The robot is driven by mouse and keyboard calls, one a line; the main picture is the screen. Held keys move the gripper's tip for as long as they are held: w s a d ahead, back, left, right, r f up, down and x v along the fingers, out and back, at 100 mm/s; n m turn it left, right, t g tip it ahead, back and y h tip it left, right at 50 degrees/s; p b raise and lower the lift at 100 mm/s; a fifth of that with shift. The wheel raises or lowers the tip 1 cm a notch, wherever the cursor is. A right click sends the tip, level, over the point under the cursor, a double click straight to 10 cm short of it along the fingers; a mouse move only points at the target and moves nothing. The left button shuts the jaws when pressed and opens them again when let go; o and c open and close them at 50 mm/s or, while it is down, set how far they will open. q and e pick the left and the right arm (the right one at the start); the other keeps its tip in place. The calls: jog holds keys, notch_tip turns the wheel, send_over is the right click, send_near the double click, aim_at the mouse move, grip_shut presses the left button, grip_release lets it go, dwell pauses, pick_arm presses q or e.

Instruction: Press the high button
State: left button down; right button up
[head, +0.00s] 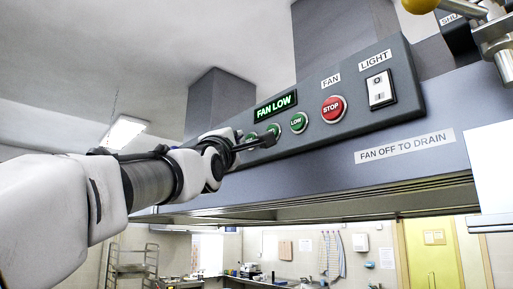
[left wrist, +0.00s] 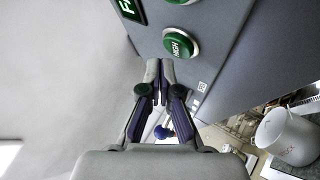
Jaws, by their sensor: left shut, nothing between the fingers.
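The green HIGH button (left wrist: 179,43) sits on the grey hood panel in the left wrist view, just beyond my left fingertips. In the head view, the leftmost green button (head: 250,137) is partly hidden behind my gripper, and its label is not legible. My left gripper (head: 270,140) is shut and empty, close to the panel's lower left part. Its closed fingertips (left wrist: 159,68) show below and left of the HIGH button, with a visible gap to it. My right gripper is not in view.
The panel (head: 365,121) also carries a green LOW button (head: 298,122), another green button (head: 273,130), a red STOP button (head: 333,109) and a light switch (head: 380,89). The display (head: 276,105) reads FAN LOW. A yellow knob (head: 420,4) on metal fittings hangs at upper right.

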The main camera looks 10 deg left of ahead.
pick_arm(q)
jog(key=shift+w+d, duration=0.1)
dwell(0.4)
jog(key=shift+w+d, duration=0.2)
jog(key=shift+w+d+p, duration=0.25)
jog(key=shift+w+p, duration=0.1)
jog(key=shift+p, duration=0.2)
dwell(0.6)
dwell(0.3)
jog(key=shift+s+a+b, duration=0.45)
jog(key=shift+s+b, duration=0.2)
jog(key=shift+b, duration=0.2)
